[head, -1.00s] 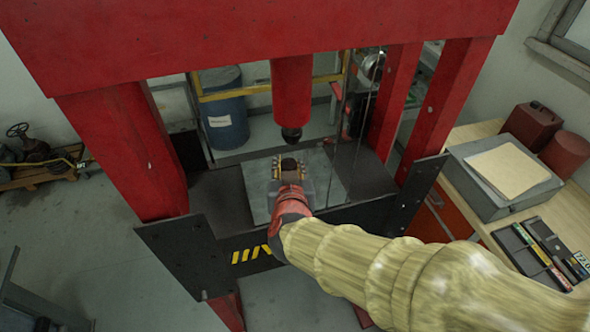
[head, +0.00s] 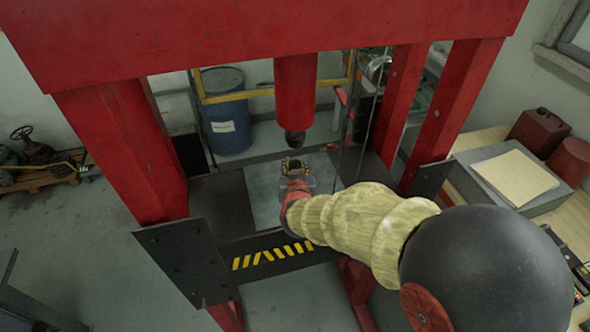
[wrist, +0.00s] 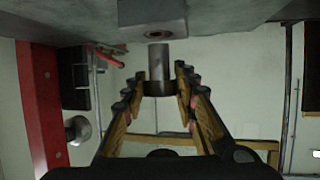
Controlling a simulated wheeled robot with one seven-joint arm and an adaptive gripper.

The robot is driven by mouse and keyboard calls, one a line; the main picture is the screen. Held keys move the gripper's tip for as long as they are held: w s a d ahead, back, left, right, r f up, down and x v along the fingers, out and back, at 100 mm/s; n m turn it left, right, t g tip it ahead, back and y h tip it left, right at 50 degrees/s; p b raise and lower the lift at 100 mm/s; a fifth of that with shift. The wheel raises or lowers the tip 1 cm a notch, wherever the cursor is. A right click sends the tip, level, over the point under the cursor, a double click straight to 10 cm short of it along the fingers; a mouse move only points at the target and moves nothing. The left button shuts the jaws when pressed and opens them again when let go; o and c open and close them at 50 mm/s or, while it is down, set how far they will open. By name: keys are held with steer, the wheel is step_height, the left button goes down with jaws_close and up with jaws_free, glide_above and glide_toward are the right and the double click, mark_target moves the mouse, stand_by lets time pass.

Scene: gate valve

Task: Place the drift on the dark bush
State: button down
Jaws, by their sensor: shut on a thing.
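The drift looks to be the steel cylinder (wrist: 160,62) with a wider dark band at one end. My gripper (wrist: 160,88) is shut on that dark end in the wrist view. The narrower steel end points toward a grey block (wrist: 152,15) with a round, brown-rimmed hole, and a small gap shows between them. I cannot tell the dark bush apart with certainty; it may be at the hole. In the head view my gripper (head: 295,168) is between the press columns, in front of and below the ram, and hides most of what it holds.
The red press ram (head: 295,95) hangs close to my gripper. Red columns (head: 120,150) stand on both sides, and a striped dark beam (head: 270,258) crosses in front. A blue drum (head: 226,110) is behind. A workbench (head: 578,215) is at the right.

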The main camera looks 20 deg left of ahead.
steer(key=shift+f, duration=0.4)
steer(key=shift+f, duration=0.15)
steer(key=c, duration=1.4)
jaws_free()
steer(key=v, duration=1.2)
